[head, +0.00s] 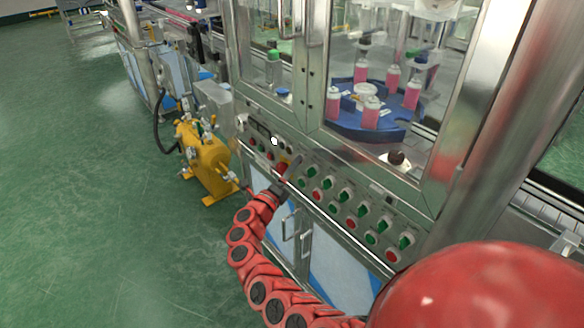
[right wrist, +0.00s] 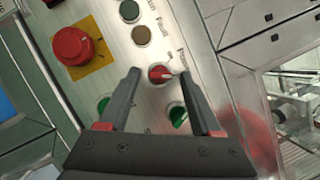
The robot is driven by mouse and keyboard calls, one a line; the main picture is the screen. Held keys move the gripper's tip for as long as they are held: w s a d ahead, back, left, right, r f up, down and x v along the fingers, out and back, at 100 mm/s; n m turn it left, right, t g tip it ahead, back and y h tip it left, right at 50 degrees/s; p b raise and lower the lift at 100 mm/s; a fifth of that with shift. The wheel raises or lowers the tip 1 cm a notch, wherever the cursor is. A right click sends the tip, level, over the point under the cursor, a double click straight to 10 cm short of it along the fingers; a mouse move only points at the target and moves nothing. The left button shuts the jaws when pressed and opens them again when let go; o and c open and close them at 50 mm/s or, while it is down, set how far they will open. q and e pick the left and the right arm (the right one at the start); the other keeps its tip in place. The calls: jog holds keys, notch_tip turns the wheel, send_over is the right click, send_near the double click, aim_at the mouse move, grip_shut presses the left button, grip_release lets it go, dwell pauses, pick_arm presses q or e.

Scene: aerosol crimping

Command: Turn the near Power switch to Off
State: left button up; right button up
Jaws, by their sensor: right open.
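The Power switch (right wrist: 160,74) is a small red rotary knob with a pale mark, on the steel control panel (right wrist: 150,20) in the right wrist view. The lettering beside it is only partly readable. My right gripper (right wrist: 158,77) is open, with one fingertip on each side of the knob. I cannot tell whether the fingers touch it. In the head view, my right gripper (head: 284,180) is at the panel front, and the knob cannot be made out clearly there. My left gripper is not in view.
A red mushroom button (right wrist: 72,46) on a yellow plate sits left of the fingers. Green knobs (right wrist: 178,116) lie close to the fingers. A yellow pump (head: 205,158) stands on the open green floor. Pink cans (head: 371,113) stand behind glass.

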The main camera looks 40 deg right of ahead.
grip_shut()
jog(key=n+y+p, duration=0.1)
jog(key=n+p, duration=0.2)
jog(key=p, duration=0.1)
jog(key=n+g+y+p, duration=0.1)
jog(key=n+p, duration=0.3)
jog(key=p, duration=0.1)
jog(key=r+n+y+p, duration=0.1)
jog(key=n+y+p, duration=0.1)
jog(key=n+p, duration=0.2)
jog(key=shift+g+p, duration=0.4)
jog(key=shift+p, duration=0.15)
jog(key=shift+f, duration=0.1)
dwell(0.4)
